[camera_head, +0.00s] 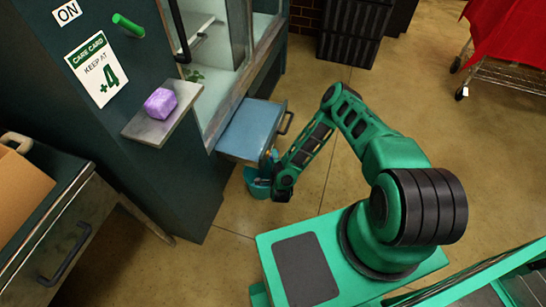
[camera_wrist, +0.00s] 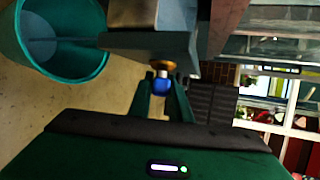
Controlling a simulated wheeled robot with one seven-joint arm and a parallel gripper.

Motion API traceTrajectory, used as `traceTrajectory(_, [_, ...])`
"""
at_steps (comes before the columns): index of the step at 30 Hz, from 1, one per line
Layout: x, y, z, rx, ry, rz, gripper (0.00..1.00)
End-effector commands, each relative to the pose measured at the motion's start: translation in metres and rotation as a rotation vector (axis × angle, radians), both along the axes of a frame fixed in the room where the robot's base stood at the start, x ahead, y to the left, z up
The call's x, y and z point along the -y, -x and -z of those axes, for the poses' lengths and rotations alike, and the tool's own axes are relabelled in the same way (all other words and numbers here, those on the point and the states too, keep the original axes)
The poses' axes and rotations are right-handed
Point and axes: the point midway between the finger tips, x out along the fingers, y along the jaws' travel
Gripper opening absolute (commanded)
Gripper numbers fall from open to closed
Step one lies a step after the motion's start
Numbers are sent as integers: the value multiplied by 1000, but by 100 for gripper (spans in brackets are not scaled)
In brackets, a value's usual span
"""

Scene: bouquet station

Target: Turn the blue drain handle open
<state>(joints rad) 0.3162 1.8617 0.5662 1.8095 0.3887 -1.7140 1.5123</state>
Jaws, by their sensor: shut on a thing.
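The blue drain handle (camera_wrist: 162,86) shows in the wrist view below a brass fitting (camera_wrist: 162,65) on the underside of a grey-blue box. My gripper (camera_wrist: 164,92) has its two fingers on either side of the handle and is shut on it. In the head view my gripper (camera_head: 270,165) is low at the front of the blue drawer-like box (camera_head: 252,130), and the handle itself is too small and covered to make out. A teal bucket (camera_wrist: 60,38) is beside the fitting in the wrist view; it also stands on the floor in the head view (camera_head: 256,186).
A purple block (camera_head: 160,103) lies on a small shelf (camera_head: 140,127) on the dark green cabinet. A green peg (camera_head: 128,25) sticks out above, near a "KEEP AT +4" card (camera_head: 97,70). A cart with red cloth (camera_head: 510,35) is at upper right.

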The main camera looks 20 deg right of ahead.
Motion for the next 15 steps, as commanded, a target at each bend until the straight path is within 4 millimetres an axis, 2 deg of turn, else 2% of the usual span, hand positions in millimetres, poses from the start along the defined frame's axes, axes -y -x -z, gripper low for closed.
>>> traceTrajectory(6, [0, -1, 2, 147, 110, -2, 0])
traceTrajectory(15, [1, -1, 3, 279, 205, -2, 0])
